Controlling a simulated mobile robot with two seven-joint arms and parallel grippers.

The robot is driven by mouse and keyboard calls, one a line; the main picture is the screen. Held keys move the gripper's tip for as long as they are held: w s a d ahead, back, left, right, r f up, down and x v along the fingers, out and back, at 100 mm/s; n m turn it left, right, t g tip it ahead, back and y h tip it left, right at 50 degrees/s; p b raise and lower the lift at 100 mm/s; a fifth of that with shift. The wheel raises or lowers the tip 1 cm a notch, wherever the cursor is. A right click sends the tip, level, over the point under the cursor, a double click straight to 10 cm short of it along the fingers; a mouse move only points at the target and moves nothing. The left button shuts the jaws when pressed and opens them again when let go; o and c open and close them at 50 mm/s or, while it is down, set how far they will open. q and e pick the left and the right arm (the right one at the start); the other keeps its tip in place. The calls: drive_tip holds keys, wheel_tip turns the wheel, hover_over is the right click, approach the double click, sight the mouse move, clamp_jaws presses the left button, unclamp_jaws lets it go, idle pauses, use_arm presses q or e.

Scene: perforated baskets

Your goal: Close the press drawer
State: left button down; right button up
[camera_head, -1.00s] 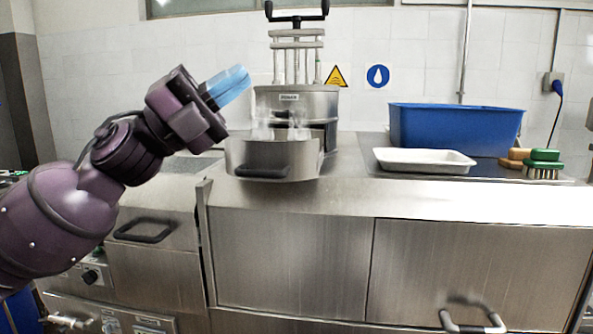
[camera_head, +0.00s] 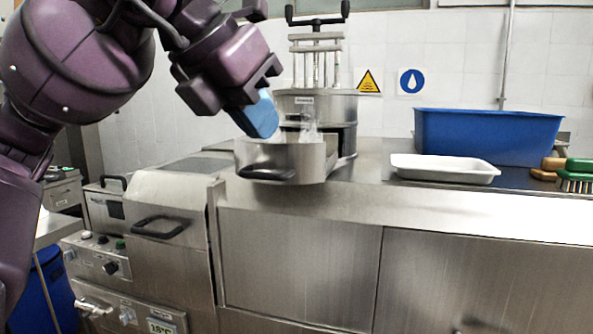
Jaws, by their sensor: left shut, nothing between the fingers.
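The press (camera_head: 345,108) stands on the steel counter, with a dark T-shaped handle on top and several metal columns. Its drawer (camera_head: 308,158), a rounded metal tray with a dark handle (camera_head: 266,175), sticks out of the front. Steam rises from the drawer. My left gripper (camera_head: 262,122) has blue fingers that are shut and empty. It points down just above the drawer's left front rim; whether it touches the rim I cannot tell. My right gripper is not in view.
A blue tub (camera_head: 490,137), a white tray (camera_head: 444,169) and brushes (camera_head: 577,172) stand on the counter to the right. Steel cabinets (camera_head: 300,262) lie below. A control panel (camera_head: 105,262) with knobs is at the lower left.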

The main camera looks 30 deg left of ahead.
sight(266, 170)
use_arm(q)
drive_tip(key=shift+w+a+f+n+y+p, duration=0.15)
drive_tip(key=shift+w+a+f+n+y, duration=0.5)
drive_tip(key=shift+w+a+f, duration=0.7)
drive_tip(key=shift+w+a+f+n+y+p, duration=0.15)
drive_tip(key=shift+w+a+f+n+y, duration=0.5)
drive_tip(key=shift+w+f, duration=1.15)
drive_tip(key=shift+w+a+f+n+y+p, duration=0.15)
drive_tip(key=shift+w+a+f+n+y, duration=0.25)
drive_tip(key=shift+w+a+f+n, duration=0.8)
drive_tip(key=shift+w+f+m, duration=0.2)
drive_tip(key=shift+w+m, duration=0.2)
drive_tip(key=shift+w, duration=0.15)
